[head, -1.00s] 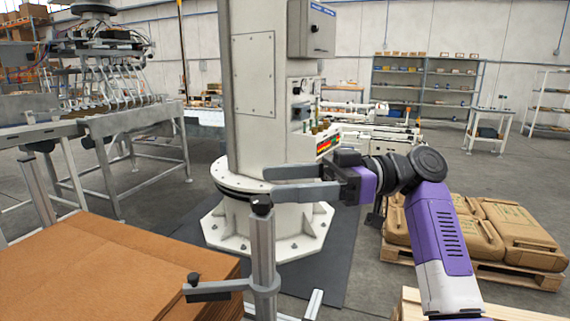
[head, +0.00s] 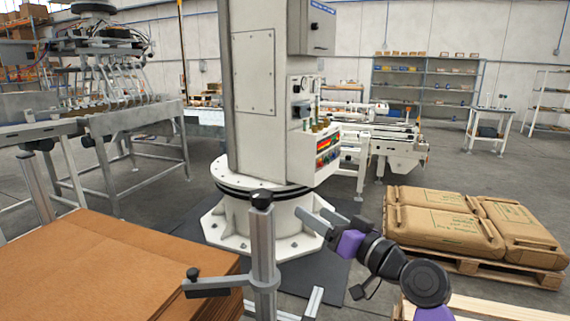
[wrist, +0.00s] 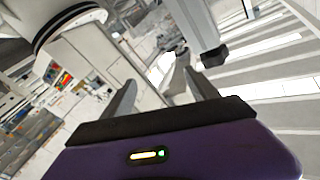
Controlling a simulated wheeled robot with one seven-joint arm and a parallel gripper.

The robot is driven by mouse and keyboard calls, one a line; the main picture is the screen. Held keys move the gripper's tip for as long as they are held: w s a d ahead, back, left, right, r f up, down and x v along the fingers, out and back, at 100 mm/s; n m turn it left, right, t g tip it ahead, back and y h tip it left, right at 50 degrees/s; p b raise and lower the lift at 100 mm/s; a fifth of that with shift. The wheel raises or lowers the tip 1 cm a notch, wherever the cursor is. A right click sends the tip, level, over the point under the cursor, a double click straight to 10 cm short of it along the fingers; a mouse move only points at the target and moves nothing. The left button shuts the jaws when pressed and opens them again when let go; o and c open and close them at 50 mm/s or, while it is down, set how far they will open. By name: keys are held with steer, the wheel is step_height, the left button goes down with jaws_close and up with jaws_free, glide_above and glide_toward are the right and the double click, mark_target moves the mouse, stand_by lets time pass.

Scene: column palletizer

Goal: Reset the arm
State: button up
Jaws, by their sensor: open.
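My gripper (head: 322,217) is in the lower middle of the head view, in front of the white column's round base. Its two grey fingers are apart with nothing between them. The purple gripper body and dark wrist joints lie behind the fingers, toward the lower right. In the wrist view the two fingers (wrist: 160,95) stand apart and empty above the purple housing.
The white palletizer column (head: 265,100) stands just beyond my gripper. A metal post (head: 262,250) stands left of the gripper, beside brown cardboard sheets (head: 110,265). Filled sacks (head: 440,225) lie on a wooden pallet (head: 490,270) at right. Open floor lies behind them.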

steer(key=s+d+f+m+t+h+b, duration=0.1)
steer(key=s+d+f+m+t+h, duration=0.15)
steer(key=s+d+f+h, duration=0.5)
steer(key=s+d+f+m+t+h+b, duration=0.2)
steer(key=s+d+f+m+h, duration=0.15)
steer(key=s+f, duration=0.75)
steer(key=s+d+f+n+g+b, duration=0.1)
steer(key=s+f+b, duration=0.15)
steer(key=s, duration=0.95)
steer(key=s+f+n+g+b, duration=0.15)
steer(key=s+f, duration=0.25)
steer(key=s, duration=0.8)
steer(key=s+d+f+g+b, duration=0.1)
steer(key=s+f+g, duration=0.15)
steer(key=s, duration=0.95)
step_height(320, 180, up, 13)
steer(key=p, duration=1.2)
steer(key=shift+a+f+t+h+p, duration=0.2)
steer(key=shift+t+h+p, duration=0.2)
steer(key=shift+t, duration=0.05)
